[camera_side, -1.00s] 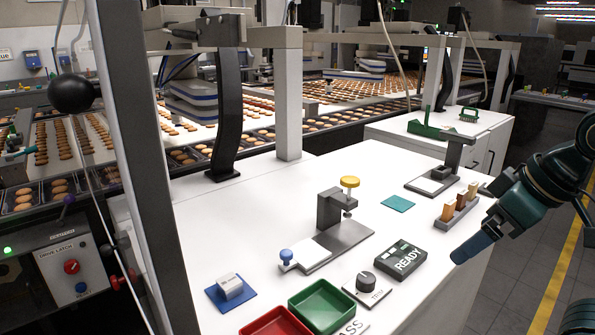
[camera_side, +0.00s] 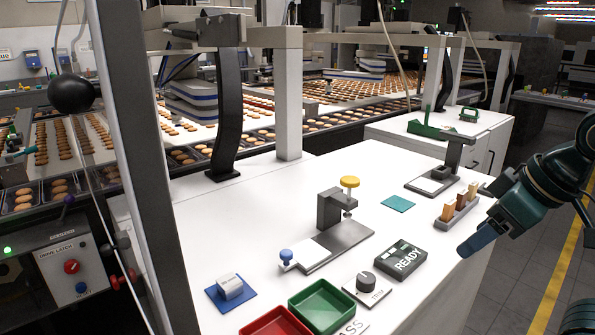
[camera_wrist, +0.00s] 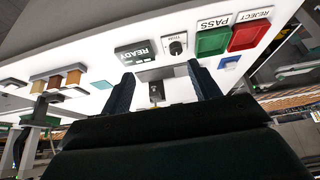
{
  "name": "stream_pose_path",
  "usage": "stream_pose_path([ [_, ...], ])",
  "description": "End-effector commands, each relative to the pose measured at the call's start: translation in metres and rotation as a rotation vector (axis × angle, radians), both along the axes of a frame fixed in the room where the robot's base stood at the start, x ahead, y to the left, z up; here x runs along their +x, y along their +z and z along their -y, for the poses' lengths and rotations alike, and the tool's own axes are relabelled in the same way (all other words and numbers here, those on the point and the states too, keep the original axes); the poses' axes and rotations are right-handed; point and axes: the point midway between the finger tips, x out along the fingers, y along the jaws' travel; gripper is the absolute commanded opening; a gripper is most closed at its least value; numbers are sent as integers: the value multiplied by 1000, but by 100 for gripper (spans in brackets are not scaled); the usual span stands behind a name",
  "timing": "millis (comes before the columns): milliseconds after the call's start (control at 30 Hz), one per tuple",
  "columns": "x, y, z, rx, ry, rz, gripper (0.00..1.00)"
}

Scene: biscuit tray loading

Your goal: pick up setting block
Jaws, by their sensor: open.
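A small light grey block (camera_side: 230,287), which looks like the setting block, sits on a blue square pad (camera_side: 247,298) at the front left of the white bench. In the wrist view the blue pad (camera_wrist: 232,62) is small, to the right of my fingers. My gripper (camera_side: 478,238) hangs off the bench's right edge in the side view, far from that block. In the wrist view my gripper (camera_wrist: 163,82) has its two dark fingers spread, with nothing held between them.
A clamp fixture with a yellow knob (camera_side: 350,181) stands mid-bench. In front are a READY box (camera_side: 402,260), a dial (camera_side: 367,281), a green tray (camera_side: 320,306) and a red tray (camera_side: 272,323). A rack of wooden blocks (camera_side: 460,205) stands near my arm.

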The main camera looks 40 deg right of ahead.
Motion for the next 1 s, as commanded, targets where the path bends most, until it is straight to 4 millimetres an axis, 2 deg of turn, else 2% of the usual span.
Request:
stream_pose_path([
  [267, 0, 0, 0, 0, 1, 0, 62],
  [467, 10, 7, -5, -3, 39, -8, 62],
  [667, 37, 24, -19, -10, 152, -28, 62],
  [1000, 108, 53, -57, -28, 442, -64, 62],
])
